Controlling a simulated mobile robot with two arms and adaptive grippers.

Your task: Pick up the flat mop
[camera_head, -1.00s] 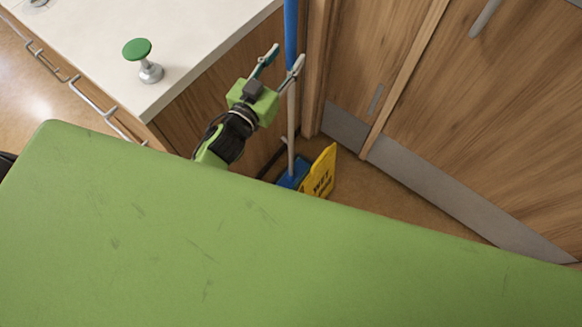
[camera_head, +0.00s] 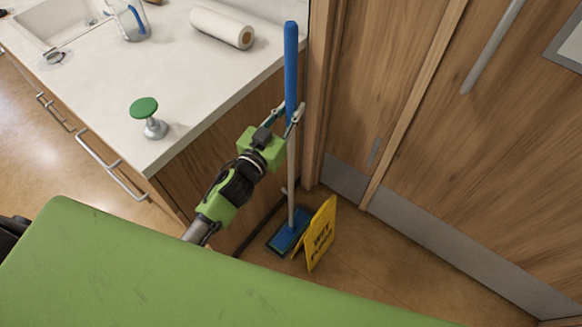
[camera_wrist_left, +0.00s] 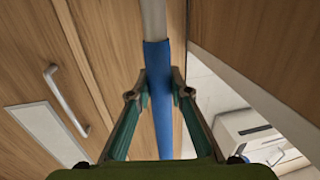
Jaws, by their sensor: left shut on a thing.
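The flat mop (camera_head: 291,150) stands upright in the corner between the counter and the wooden door. It has a blue upper grip, a pale lower pole and a flat blue head (camera_head: 286,238) on the floor. My left gripper (camera_head: 293,116) is shut on the mop's handle, around the lower end of the blue grip. In the left wrist view the fingers (camera_wrist_left: 160,92) press on both sides of the blue handle (camera_wrist_left: 159,115). My right gripper is not in view.
A yellow wet floor sign (camera_head: 321,236) stands right beside the mop head. The white counter (camera_head: 190,95) carries a green-topped stopper (camera_head: 146,112), a paper roll (camera_head: 222,27) and a glass jar (camera_head: 130,20). The wooden door (camera_head: 440,140) is at the right.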

